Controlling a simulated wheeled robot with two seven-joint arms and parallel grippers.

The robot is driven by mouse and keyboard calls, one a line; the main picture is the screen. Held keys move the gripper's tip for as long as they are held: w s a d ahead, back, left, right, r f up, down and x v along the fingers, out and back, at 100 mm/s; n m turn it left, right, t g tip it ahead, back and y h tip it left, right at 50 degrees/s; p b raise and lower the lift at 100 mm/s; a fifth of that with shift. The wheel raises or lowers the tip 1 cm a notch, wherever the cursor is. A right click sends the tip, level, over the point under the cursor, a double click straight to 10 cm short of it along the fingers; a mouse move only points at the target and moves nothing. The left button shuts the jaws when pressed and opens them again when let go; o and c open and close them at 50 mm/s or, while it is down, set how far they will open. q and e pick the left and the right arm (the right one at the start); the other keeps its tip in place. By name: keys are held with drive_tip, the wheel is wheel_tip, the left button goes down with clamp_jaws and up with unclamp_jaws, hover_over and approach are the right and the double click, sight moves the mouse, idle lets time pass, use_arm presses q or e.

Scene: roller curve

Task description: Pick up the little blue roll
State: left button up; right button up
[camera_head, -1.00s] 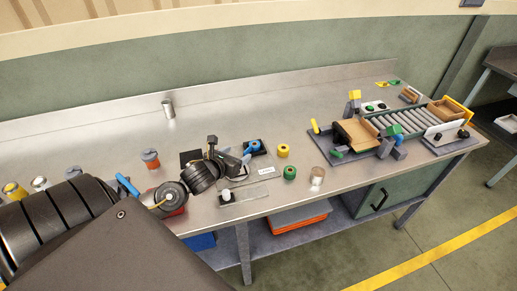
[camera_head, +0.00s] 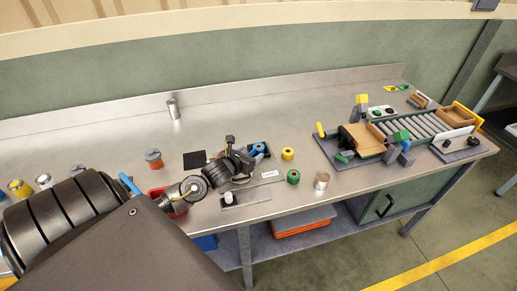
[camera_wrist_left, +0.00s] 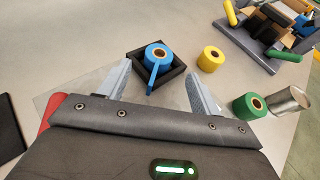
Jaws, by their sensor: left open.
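The little blue roll (camera_wrist_left: 157,52) sits in a small black square tray (camera_wrist_left: 176,75), with a loose strip of blue tape hanging toward me. In the head view, the blue roll (camera_head: 257,148) is partly hidden behind my left gripper (camera_head: 250,163). In the left wrist view, my left gripper (camera_wrist_left: 158,72) is open and empty. Its two pale fingers point toward the tray, one on each side of the roll in the picture, apart from it. My right gripper is in neither view.
A yellow roll (camera_wrist_left: 211,59) and a green roll (camera_wrist_left: 249,106) stand right of the tray, with a metal can (camera_wrist_left: 290,98) beside the green one. A roller conveyor (camera_head: 409,127) stands farther right. The back middle of the bench is mostly clear.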

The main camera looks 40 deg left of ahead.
sight(257, 148)
use_arm(q)
drive_tip(key=shift+w+a+p, duration=0.15)
drive_tip(key=shift+w+p, duration=0.25)
drive_tip(key=p+x, duration=0.1)
drive_tip(key=x, duration=0.3)
drive_tip(key=shift+f, duration=0.2)
drive_tip(key=c, duration=1)
drive_tip(key=shift+c, duration=0.2)
drive_tip(key=shift+r, duration=0.1)
